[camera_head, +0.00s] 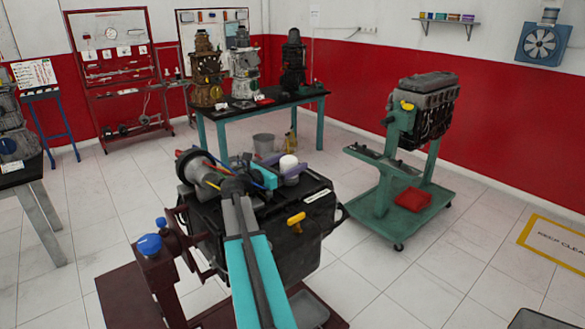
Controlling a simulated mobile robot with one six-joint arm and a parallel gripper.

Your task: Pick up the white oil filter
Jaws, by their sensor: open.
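The white oil filter (288,162) is a small, rounded white cylinder on top of the dark engine (275,240) in the foreground. Only its upper part shows clearly; its base is hidden behind coloured parts. My arm reaches in from the bottom of the picture over the engine. My gripper (270,176) is at its far end, open, low over the engine top and close to the filter, just left and in front of it in the picture. I cannot tell whether it touches the filter.
A red stand with blue knobs (149,244) is at the left. A green engine stand (405,185) is at the right, and a table with engines (262,106) at the back.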

